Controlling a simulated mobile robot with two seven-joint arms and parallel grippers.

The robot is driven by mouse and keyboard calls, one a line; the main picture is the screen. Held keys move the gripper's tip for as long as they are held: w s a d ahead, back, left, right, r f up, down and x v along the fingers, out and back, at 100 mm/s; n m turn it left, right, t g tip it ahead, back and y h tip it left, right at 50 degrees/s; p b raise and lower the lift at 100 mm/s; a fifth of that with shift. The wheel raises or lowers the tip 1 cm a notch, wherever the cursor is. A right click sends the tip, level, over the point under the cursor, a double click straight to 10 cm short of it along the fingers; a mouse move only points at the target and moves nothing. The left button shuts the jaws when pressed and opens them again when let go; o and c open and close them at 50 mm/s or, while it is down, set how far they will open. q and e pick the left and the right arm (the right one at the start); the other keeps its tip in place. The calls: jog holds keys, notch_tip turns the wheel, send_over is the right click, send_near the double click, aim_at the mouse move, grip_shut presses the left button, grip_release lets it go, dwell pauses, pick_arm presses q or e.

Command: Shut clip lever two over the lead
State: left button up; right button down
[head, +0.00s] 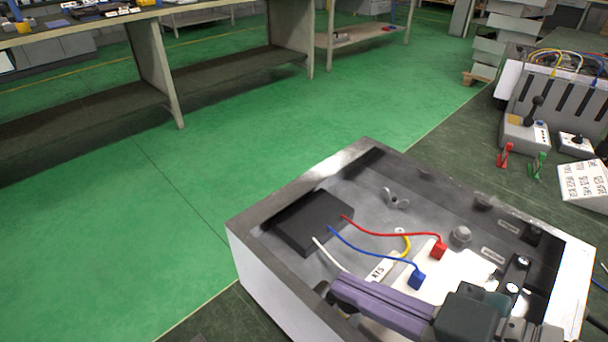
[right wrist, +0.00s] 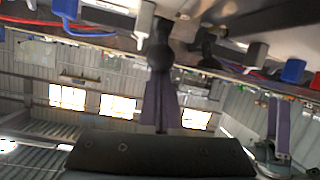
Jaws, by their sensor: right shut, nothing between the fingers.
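An open grey box (head: 300,180) holds a black module (head: 312,222) with red, blue and white leads. The red lead (head: 390,234) ends at a red block (head: 438,250), the blue lead (head: 372,249) at a blue block (head: 417,279). The white lead (head: 327,252) runs to my right gripper (head: 338,287), which hides its end. My right gripper is shut and empty; its fingertips are close to a white block (right wrist: 145,20) in the right wrist view; contact is unclear. I cannot tell which clip is two. A purple-fingered part (right wrist: 280,125) there may be my left gripper.
A wing nut (head: 396,198) and a round post (head: 461,235) stand in the box. Red and green clips (head: 505,155) stand on the bench beyond it.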

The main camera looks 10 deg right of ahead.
jog(key=shift+s+d+f+t, duration=0.1)
jog(key=shift+s+f+t, duration=0.1)
jog(key=shift+f+t, duration=0.1)
pick_arm(q)
jog(key=shift+a+f+b, duration=0.15)
jog(key=shift+f+b, duration=0.35)
jog(key=shift+f, duration=0.35)
pick_arm(e)
jog(key=shift+s+d, duration=0.15)
pick_arm(q)
jog(key=shift+f, duration=0.1)
pick_arm(e)
jog(key=shift+r, duration=0.3)
pick_arm(q)
notch_tip(320, 180, up, 8)
jog(key=p, duration=0.7)
jog(key=shift+p, duration=0.35)
pick_arm(e)
notch_tip(320, 180, up, 19)
jog(key=shift+r, duration=0.2)
